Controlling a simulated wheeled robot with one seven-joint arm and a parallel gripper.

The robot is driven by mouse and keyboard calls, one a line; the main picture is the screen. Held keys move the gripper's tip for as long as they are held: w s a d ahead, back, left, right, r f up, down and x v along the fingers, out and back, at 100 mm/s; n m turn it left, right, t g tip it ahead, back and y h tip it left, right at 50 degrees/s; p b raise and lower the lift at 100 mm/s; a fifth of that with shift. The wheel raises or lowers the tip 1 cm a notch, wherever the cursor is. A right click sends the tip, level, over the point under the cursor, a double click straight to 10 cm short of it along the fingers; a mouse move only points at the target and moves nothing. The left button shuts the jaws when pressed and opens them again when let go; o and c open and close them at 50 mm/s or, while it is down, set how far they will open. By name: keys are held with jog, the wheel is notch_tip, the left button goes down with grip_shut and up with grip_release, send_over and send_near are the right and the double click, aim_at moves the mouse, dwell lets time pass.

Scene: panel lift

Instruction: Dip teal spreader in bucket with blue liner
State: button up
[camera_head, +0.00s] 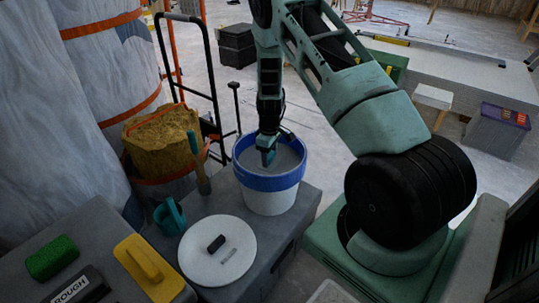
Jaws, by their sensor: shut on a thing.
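The white bucket (268,203) with the blue liner (262,183) folded over its rim stands on a grey surface, with grey contents inside. My gripper (268,141) points down into the bucket's mouth. It is shut on a small teal piece (268,157), which appears to be the teal spreader. Most of the spreader is hidden by the gripper or lies within the bucket. I cannot tell whether its lower edge touches the grey contents.
A round white lid (217,251) with a dark handle lies in front of the bucket. A teal-handled tool (196,160), a teal jug (170,217), a yellow float (147,268) and a green block (52,258) are to the left. A black hand truck (212,75) stands behind.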

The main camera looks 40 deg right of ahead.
dwell(0.5)
notch_tip(320, 180, up, 11)
jog(key=p, duration=0.8)
dwell(0.5)
